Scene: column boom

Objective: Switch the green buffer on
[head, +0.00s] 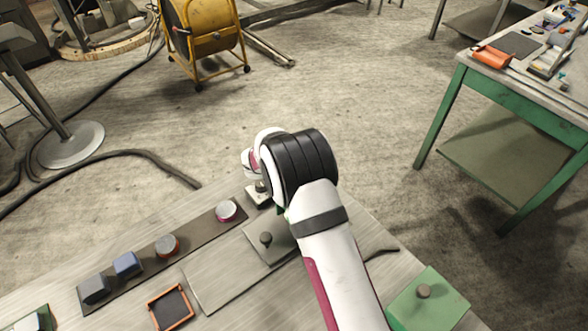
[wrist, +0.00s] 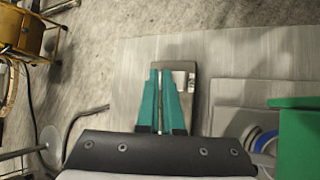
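My gripper (wrist: 160,72) has two teal fingers close together, with a narrow grey strip between them; I cannot tell whether they hold anything. They are over a small grey box (wrist: 185,72) with a pale label. In the head view my wrist covers most of the gripper. A small metal box with a knob (head: 258,197) shows just left of my wrist. A green plate with a grey knob (head: 427,302) lies at the lower right of the bench, apart from my gripper. A green block (wrist: 299,142) fills the right edge of the wrist view. Which one is the buffer is unclear.
A grey plate with a knob (head: 266,238) lies near my arm. A green table (head: 520,105) stands at the right, a yellow reel (head: 205,35) at the back.

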